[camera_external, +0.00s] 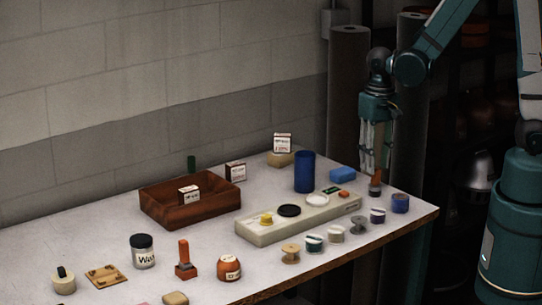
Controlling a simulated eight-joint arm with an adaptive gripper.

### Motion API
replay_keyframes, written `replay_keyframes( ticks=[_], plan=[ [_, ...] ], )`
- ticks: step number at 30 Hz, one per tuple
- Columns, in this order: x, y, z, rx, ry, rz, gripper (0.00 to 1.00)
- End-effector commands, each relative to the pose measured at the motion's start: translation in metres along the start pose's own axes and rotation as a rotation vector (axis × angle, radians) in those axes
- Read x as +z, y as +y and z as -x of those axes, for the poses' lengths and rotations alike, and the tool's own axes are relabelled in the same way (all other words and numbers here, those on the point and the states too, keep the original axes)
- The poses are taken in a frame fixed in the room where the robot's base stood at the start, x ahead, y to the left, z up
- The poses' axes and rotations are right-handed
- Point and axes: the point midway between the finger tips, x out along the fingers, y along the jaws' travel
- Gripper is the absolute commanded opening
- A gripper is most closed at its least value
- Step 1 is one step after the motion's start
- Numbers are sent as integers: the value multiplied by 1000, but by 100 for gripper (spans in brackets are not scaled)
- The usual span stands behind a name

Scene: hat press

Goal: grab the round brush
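My gripper (376,168) points down over the far right end of the table. A small upright object, which looks like the round brush (375,189), with a brownish upper part and a dark lower part, is directly beneath the fingertips. The fingertips reach its top or stop just above it; I cannot tell whether they touch it. The finger gap is too small to read.
A blue cylinder (304,172) and a blue block (342,174) stand left of my gripper. Several spools, including a blue one (400,203), line the right edge. A long pale tray (262,237) and a wooden box (160,211) lie farther left.

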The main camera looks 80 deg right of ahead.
Motion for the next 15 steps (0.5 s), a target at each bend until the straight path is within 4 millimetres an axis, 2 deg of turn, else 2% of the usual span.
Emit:
replay_keyframes(
  ticks=[15],
  plan=[
    [1, 1, -42, 0, 0, 0, 31]
  ],
)
